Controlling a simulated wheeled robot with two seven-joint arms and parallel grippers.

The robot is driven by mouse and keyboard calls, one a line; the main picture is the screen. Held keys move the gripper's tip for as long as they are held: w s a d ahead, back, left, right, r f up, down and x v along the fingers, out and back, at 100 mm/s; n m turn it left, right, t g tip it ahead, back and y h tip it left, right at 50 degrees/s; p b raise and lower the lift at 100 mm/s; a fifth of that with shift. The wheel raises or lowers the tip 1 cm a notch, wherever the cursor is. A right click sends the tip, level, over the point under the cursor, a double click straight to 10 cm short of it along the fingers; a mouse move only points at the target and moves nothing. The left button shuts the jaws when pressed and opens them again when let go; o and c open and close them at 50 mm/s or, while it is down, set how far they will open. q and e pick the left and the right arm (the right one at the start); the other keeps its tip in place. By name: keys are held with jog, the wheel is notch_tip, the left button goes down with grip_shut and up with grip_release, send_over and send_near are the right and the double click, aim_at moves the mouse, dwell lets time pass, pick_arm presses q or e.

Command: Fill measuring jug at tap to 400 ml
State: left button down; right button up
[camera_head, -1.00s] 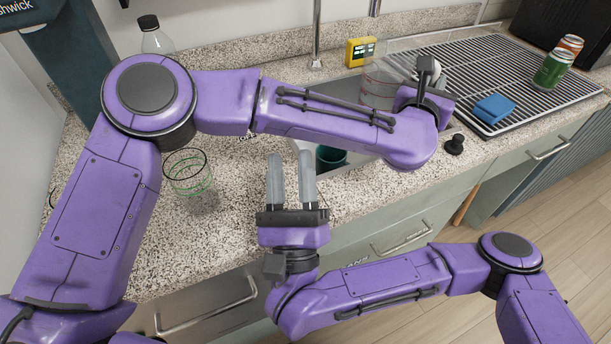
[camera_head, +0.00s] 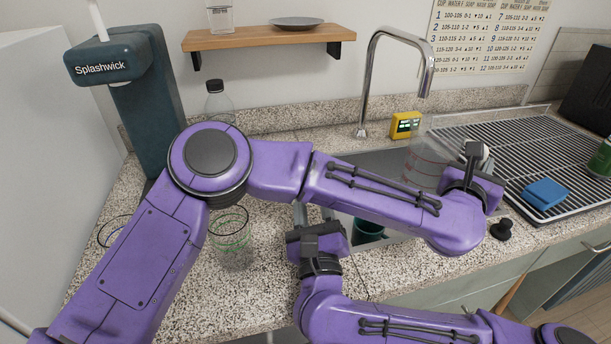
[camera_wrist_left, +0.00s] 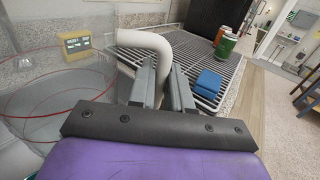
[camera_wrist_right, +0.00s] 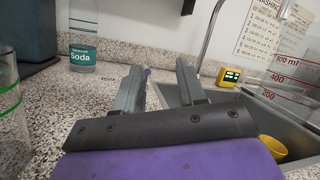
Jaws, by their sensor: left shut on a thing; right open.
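The clear measuring jug (camera_head: 424,165) with red marks is held upright over the sink, below and near the tap's spout. I see no water in it or stream from the tap (camera_head: 372,70). My left gripper (camera_wrist_left: 160,88) is shut on the jug's white handle (camera_wrist_left: 146,42); my left arm partly hides the jug in the head view. The red scale on the jug (camera_wrist_right: 285,85) shows in the right wrist view, including 400 and 200. My right gripper (camera_head: 317,213) is open and empty over the counter's front, left of the sink; its fingers also show in the right wrist view (camera_wrist_right: 160,85).
A green-ringed glass (camera_head: 230,232) and a soda bottle (camera_head: 218,103) stand left on the counter. A teal cup (camera_head: 368,231) is in the sink. A yellow display box (camera_head: 405,125) sits behind it. A drying rack (camera_head: 500,150) with a blue sponge (camera_head: 545,193) lies right.

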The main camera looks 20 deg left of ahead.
jog(key=w+a+g, duration=0.1)
jog(key=w, duration=0.1)
jog(key=w+a+f+g, duration=0.1)
jog(key=w+g, duration=0.1)
jog(key=w+a+f+g+y, duration=0.1)
jog(key=w, duration=0.1)
jog(key=shift+a+f+m, duration=0.1)
jog(key=shift+f+m, duration=0.05)
jog(key=shift+m, duration=0.15)
jog(key=shift+g, duration=0.3)
jog(key=x, duration=0.7)
jog(key=shift+w+a+f, duration=0.1)
jog(key=shift+w+a, duration=0.05)
jog(key=shift+w, duration=0.1)
grip_shut()
